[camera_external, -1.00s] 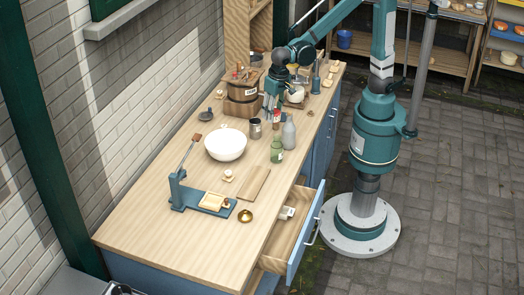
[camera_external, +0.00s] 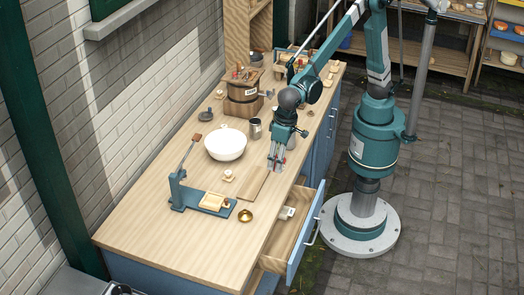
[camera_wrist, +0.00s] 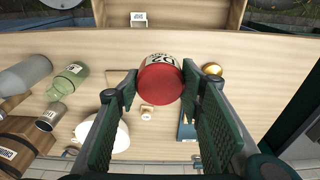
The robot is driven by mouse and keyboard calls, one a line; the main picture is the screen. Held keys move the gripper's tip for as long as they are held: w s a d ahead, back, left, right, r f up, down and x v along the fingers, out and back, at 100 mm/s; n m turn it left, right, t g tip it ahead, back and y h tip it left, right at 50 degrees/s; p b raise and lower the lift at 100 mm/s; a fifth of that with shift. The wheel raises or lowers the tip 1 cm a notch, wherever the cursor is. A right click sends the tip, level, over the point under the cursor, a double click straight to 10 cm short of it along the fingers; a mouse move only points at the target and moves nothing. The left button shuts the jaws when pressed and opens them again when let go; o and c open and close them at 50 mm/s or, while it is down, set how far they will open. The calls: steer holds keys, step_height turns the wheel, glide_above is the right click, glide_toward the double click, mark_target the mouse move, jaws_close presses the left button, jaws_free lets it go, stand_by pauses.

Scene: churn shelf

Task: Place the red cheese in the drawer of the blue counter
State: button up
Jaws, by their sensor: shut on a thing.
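The red cheese (camera_wrist: 161,82) is a round red piece with a pale printed label, held between the two fingers of my gripper (camera_wrist: 165,88) in the wrist view. In the outside view my gripper (camera_external: 276,168) points down above the counter's right side, near a wooden board (camera_external: 253,184). The cheese is too small to make out clearly there. The drawer (camera_external: 275,263) of the blue counter (camera_external: 165,277) is pulled open, below and in front of my gripper. A small white labelled block (camera_external: 287,212) lies in it. In the wrist view the drawer (camera_wrist: 192,14) is at the top.
A white bowl (camera_external: 226,146), a metal cup (camera_external: 255,129), a blue press (camera_external: 214,205) and a brass dish (camera_external: 245,216) stand on the counter. A wooden churn (camera_external: 243,90) is farther back. A grey bottle (camera_wrist: 25,75) and green jar (camera_wrist: 70,80) show in the wrist view.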

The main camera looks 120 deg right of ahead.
steer(key=a+f+n, duration=0.1)
steer(key=a, duration=1.1)
glide_above(284, 242)
steer(key=shift+s+a+f+b, duration=0.1)
steer(key=shift+s+f+b, duration=0.1)
steer(key=shift+f, duration=1.1)
steer(key=shift+s+a+f+b, duration=0.1)
steer(key=shift+s+f+b, duration=0.05)
steer(key=shift+f, duration=1.15)
step_height(284, 242, down, 24)
steer(key=b, duration=0.4)
steer(key=shift+r+b, duration=0.1)
steer(key=shift+b, duration=0.2)
steer(key=shift+f+b, duration=0.5)
steer(key=shift+f, duration=1.6)
steer(key=shift+f, duration=0.1)
